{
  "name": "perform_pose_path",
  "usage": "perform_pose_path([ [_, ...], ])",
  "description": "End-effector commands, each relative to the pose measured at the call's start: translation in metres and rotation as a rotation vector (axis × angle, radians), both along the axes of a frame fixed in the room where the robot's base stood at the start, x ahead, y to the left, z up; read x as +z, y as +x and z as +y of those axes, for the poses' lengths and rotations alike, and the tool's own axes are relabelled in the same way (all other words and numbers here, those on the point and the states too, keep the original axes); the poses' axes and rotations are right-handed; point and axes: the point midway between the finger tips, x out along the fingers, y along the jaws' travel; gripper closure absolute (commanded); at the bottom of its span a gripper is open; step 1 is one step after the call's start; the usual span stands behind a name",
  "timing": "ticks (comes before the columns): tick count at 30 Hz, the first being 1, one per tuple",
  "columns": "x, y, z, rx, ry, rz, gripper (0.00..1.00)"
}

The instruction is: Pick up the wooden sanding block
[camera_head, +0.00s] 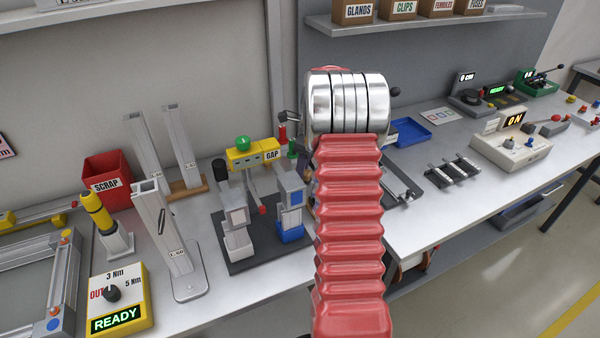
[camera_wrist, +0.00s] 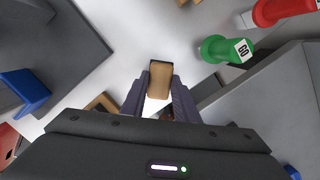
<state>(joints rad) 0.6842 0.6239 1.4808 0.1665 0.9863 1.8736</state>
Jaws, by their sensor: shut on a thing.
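The wooden sanding block (camera_wrist: 160,82) is a small tan block with a dark edge at its far end. It sits between the two dark fingers of my gripper (camera_wrist: 160,93) in the wrist view, and the fingers are shut on it. Whether it touches the bench below cannot be told. In the head view my red arm and its metal rings hide the gripper. Only a small brown patch shows beside the arm there, and I cannot tell whether it is the block.
A green GO gauge (camera_wrist: 225,48) and a red-handled one (camera_wrist: 275,10) lie close to the right of the block. A dark fixture plate (camera_head: 265,240) with grey and blue clamps stands left of my arm. A blue tray (camera_head: 411,131) lies to the right.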

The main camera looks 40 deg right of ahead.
Motion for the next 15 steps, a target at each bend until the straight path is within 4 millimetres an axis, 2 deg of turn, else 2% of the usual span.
perform_pose_path([
  [5, 0.017, 0.001, 0.0, 0.0, -0.003, -0.003, 1.0],
  [15, 0.074, 0.001, 0.0, 0.0, -0.003, -0.003, 1.0],
])
